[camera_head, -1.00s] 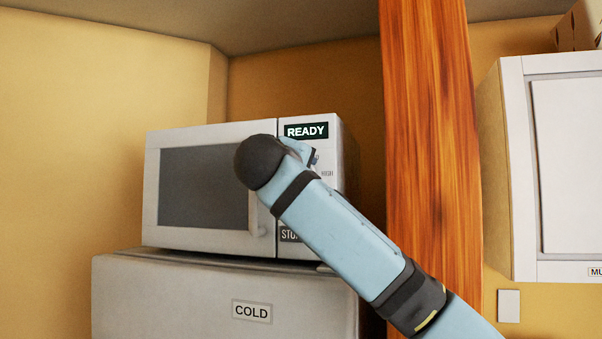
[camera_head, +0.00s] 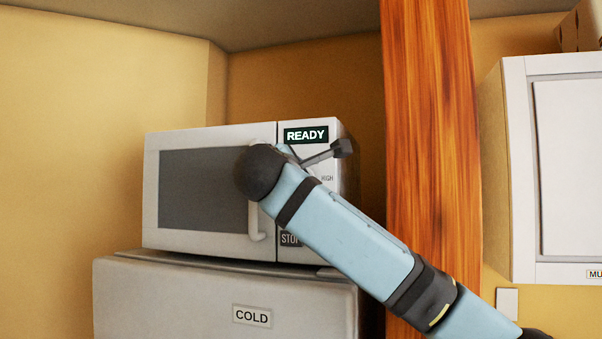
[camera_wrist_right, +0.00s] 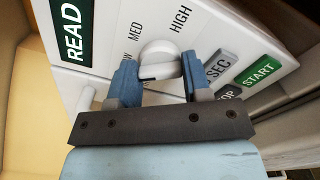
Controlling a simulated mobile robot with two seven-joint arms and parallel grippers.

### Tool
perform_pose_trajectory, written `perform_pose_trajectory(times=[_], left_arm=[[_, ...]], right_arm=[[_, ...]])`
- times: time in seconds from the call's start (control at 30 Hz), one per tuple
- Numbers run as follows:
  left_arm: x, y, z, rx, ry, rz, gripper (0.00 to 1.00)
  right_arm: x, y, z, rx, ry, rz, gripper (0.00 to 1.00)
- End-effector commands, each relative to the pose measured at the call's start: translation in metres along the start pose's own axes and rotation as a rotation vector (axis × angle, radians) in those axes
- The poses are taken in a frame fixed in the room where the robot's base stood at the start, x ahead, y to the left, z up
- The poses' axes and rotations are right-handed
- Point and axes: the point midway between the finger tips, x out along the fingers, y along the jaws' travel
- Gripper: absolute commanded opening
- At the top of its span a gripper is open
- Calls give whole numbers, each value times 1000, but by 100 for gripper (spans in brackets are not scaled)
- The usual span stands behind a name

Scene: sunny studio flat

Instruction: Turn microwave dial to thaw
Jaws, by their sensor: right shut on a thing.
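The white microwave (camera_head: 204,189) stands on the fridge, its door closed. Its display (camera_head: 306,135) reads READY. The white dial (camera_wrist_right: 160,57) shows in the right wrist view, with MED, HIGH and a partly covered label ending in W printed around it. My right gripper (camera_wrist_right: 161,68) is shut on the dial, one blue finger on each side. I cannot tell which setting the dial points to. In the head view my right forearm and wrist cover the dial. My left gripper is not in view.
Below the dial are the START button (camera_wrist_right: 259,70), a SEC button (camera_wrist_right: 220,66) and a partly covered STOP button. The door handle (camera_head: 258,221) is left of the panel. The fridge (camera_head: 180,300) is labelled COLD. A wooden post (camera_head: 430,120) and a white cabinet (camera_head: 515,170) stand to the right.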

Motion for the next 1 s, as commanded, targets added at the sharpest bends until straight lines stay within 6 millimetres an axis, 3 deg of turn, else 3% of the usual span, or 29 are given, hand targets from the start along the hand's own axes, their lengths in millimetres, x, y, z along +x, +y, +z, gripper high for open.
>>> perform_pose_trajectory(times=[0.6,1.0], left_arm=[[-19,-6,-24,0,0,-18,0],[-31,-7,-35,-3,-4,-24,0]], right_arm=[[0,0,-1,-586,3,-2,21],[0,-1,-2,-880,6,-2,21]])
